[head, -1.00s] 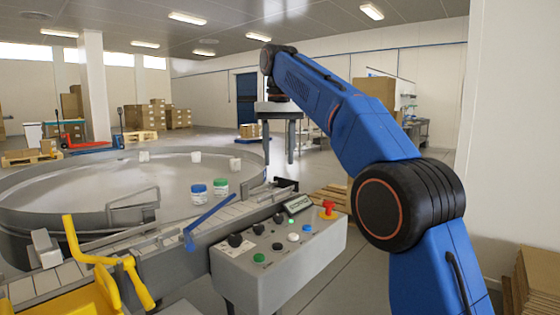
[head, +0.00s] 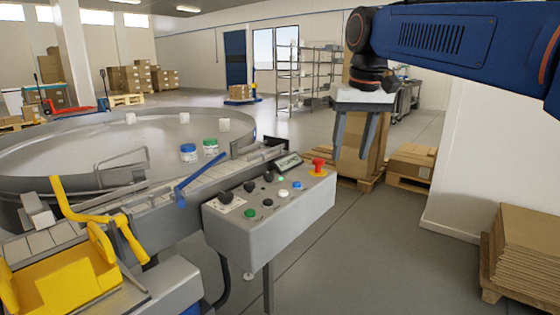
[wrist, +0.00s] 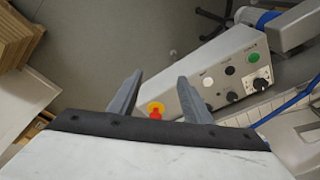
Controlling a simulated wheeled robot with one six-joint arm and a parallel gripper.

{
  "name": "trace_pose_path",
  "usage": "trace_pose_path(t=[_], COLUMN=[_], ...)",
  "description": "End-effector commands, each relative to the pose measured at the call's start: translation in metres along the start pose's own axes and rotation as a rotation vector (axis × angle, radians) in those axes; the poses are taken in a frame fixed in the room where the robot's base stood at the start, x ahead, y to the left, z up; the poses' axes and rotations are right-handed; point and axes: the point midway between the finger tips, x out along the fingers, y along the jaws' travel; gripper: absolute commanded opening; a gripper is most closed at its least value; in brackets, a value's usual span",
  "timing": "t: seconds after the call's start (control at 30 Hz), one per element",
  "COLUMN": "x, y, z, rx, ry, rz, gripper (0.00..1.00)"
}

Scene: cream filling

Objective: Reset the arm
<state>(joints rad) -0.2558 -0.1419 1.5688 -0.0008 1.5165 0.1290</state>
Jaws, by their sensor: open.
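My gripper (head: 354,148) hangs fingers down in the upper right of the head view, open and empty, in the air to the right of the control box. My blue arm reaches to it from the right edge. In the wrist view my gripper (wrist: 156,98) shows its two fingers spread with nothing between them. The grey control box (head: 250,225) with several knobs and buttons also shows in the wrist view (wrist: 200,85). Its red emergency button (head: 318,165) appears near the fingers in the wrist view (wrist: 156,112).
A large round metal table (head: 60,135) holds a blue-lidded jar (head: 188,153), a green-lidded jar (head: 210,147) and white containers. A yellow machine part (head: 80,270) is at lower left. Stacked cardboard (head: 530,250) stands at right.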

Motion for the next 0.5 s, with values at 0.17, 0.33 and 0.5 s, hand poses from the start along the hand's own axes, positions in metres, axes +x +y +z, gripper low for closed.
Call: trace_pose_path(t=[0.17, 0.33, 0.5], x=[0.023, 0.052, 0.087], y=[0.028, 0.049, 0.067], z=[0.055, 0.107, 0.161], rx=[0.024, 0.042, 0.062], ry=[0.039, 0.076, 0.114], rz=[0.006, 0.013, 0.023], gripper=[0.45, 0.45, 0.45])
